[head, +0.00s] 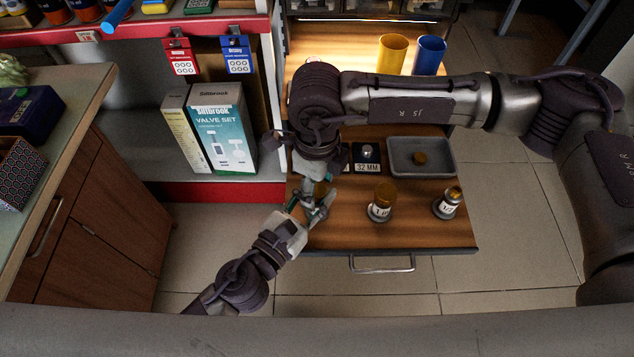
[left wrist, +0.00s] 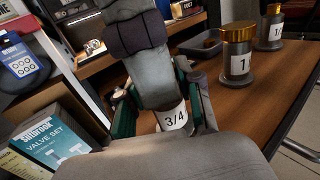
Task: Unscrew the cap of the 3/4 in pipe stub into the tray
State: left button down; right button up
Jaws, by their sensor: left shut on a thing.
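The 3/4 pipe stub (left wrist: 175,121) stands upright on the wooden drawer board, its label facing the left wrist camera. My left gripper (head: 314,211) comes in low from the left and is shut on the stub. My right gripper (head: 318,182) points down from above, over the top of the same stub. Its fingers are crowded with the left ones, and whether they are shut is unclear. The stub's cap is mostly hidden by the grippers. The grey tray (head: 394,166) lies behind, to the right, with a small brown round piece (head: 420,158) in it.
The capped 1 stub (head: 381,203) and the smaller capped stub (head: 448,203) stand to the right. A 32 MM block (head: 367,157) sits left of the tray. Yellow (head: 392,54) and blue (head: 429,55) cups stand behind my right arm. Valve set boxes (head: 225,135) stand at left.

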jog(key=shift+r, duration=2.25)
pick_arm(q)
jog(key=c, duration=0.7)
grip_release()
jog(key=shift+s, duration=0.1)
